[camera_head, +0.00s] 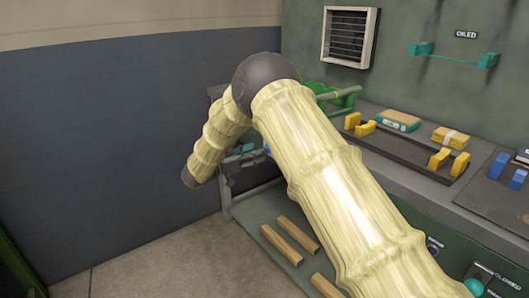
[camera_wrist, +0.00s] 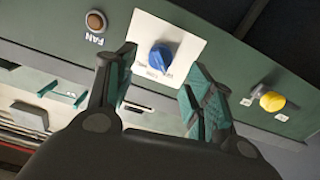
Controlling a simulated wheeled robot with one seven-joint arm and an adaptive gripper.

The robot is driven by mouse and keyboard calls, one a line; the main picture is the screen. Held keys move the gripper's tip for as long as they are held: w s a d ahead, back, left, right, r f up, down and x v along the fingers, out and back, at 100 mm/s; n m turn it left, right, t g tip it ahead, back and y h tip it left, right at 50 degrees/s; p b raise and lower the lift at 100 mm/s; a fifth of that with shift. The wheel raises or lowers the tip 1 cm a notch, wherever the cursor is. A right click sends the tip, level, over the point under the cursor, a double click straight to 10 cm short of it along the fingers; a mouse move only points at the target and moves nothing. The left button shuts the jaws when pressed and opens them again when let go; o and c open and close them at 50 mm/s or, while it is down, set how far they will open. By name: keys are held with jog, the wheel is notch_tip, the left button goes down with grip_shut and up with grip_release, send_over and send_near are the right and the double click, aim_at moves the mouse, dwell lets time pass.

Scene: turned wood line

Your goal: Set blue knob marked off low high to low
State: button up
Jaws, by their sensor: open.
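The blue knob (camera_wrist: 161,56) sits on a white plate (camera_wrist: 185,38) on a dark green panel in the wrist view. Small print shows on the plate below the knob, too blurred to read, so I cannot tell which mark it points to. My gripper (camera_wrist: 160,62) is open, with its teal-padded fingers apart on the left and right of the knob in the picture. I see no finger touching it. In the head view my arm hides my gripper, and I cannot make out this knob there.
A brown round button marked FAN (camera_wrist: 95,21) is left of the plate, and a yellow knob (camera_wrist: 272,101) is right. In the head view, a bench (camera_head: 450,205) carries yellow blocks (camera_head: 438,158), a green vise-like device (camera_head: 335,97) and blue blocks (camera_head: 498,165). Wooden bars (camera_head: 290,235) lie below.

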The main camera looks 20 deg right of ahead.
jog(key=x, duration=0.5)
jog(key=shift+d, duration=0.1)
jog(key=c, duration=1)
jog(key=shift+m, duration=0.3)
jog(key=shift+f+m, duration=0.1)
jog(key=shift+m, duration=3.9)
